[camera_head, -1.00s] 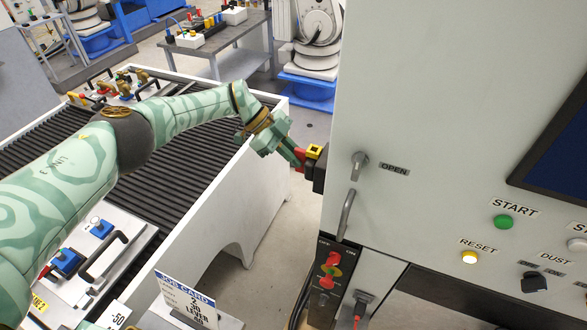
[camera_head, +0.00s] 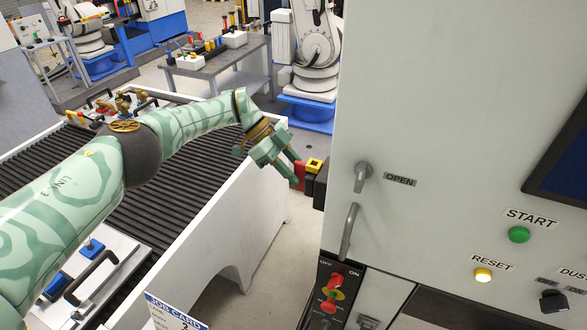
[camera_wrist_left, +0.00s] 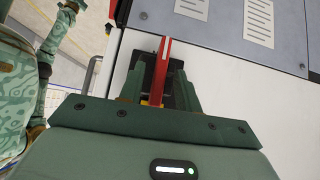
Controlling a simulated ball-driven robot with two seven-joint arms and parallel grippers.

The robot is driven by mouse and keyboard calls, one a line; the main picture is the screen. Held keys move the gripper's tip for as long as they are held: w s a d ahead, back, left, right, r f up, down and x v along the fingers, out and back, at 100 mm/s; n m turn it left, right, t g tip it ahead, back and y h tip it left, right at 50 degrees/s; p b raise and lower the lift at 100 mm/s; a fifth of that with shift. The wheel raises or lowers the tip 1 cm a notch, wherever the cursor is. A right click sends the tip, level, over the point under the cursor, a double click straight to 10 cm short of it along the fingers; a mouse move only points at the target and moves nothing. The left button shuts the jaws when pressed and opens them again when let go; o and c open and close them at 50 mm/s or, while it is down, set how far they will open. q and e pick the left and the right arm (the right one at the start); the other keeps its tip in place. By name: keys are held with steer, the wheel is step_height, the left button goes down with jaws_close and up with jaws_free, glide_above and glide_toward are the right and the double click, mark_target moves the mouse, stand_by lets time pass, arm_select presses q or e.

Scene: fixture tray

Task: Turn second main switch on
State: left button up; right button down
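A red switch lever (camera_head: 299,176) with a yellow part (camera_head: 314,165) sticks out from a black switch box (camera_head: 320,188) on the side of the large grey cabinet. My left gripper (camera_head: 292,172) is at this lever. In the left wrist view the red lever (camera_wrist_left: 161,72) stands between the two green fingers, with narrow dark gaps seeming to show beside it. The fingers look open around the lever; contact is not clear. Below, a black OFF/ON panel (camera_head: 324,268) carries red knobs (camera_head: 335,280) on yellow. My right gripper is in neither view.
A ribbed conveyor (camera_head: 190,160) with white sides lies under my left arm. A job card (camera_head: 172,314) stands at the bottom.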

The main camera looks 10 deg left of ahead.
arm_select(q)
steer(key=b+v, duration=0.5)
steer(key=v, duration=0.7)
steer(key=shift+f, duration=0.1)
